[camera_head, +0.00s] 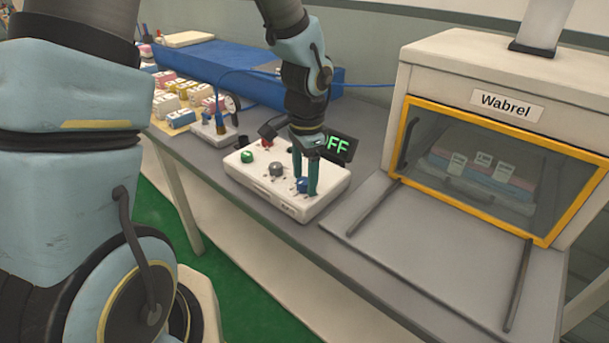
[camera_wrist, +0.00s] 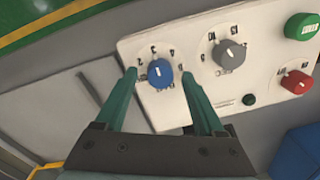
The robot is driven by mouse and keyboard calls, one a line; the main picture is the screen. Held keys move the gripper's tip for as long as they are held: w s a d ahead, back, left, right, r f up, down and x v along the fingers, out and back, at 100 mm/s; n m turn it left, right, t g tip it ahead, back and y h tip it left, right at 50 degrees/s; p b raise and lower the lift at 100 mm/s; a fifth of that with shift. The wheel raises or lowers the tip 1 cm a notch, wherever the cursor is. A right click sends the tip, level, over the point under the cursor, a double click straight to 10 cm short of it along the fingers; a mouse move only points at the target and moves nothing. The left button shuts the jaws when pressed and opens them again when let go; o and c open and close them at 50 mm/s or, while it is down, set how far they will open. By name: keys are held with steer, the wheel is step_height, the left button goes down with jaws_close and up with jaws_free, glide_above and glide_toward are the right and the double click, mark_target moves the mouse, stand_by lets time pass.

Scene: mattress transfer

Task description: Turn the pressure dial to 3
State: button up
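The white control box (camera_head: 258,196) sits on the grey table. A white line marks the blue dial's face. My gripper (camera_wrist: 160,78) points down at the panel with its two green fingers apart, one on each side of the blue dial. I see gaps between fingers and dial in the wrist view.
The Wabrel cabinet (camera_head: 500,104) stands right. A blue mattress-like block (camera_head: 215,70) and several small blocks lie behind left.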

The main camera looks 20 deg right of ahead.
mark_target(305, 181)
step_height(305, 181, up, 11)
steer(key=b, duration=0.1)
steer(key=shift+s, duration=0.25)
stand_by(0.3)
steer(key=shift+f, duration=0.15)
steer(key=a+f+n, duration=0.2)
steer(key=a+n, duration=0.5)
steer(key=a, duration=0.6)
steer(key=w+a+f+n+t, duration=0.1)
steer(key=a+f+n, duration=0.1)
steer(key=a+n, duration=0.6)
steer(key=a, duration=0.4)
steer(key=shift+w+a+f, duration=0.15)
steer(key=shift+w+a, duration=0.1)
steer(key=shift+a, duration=0.1)
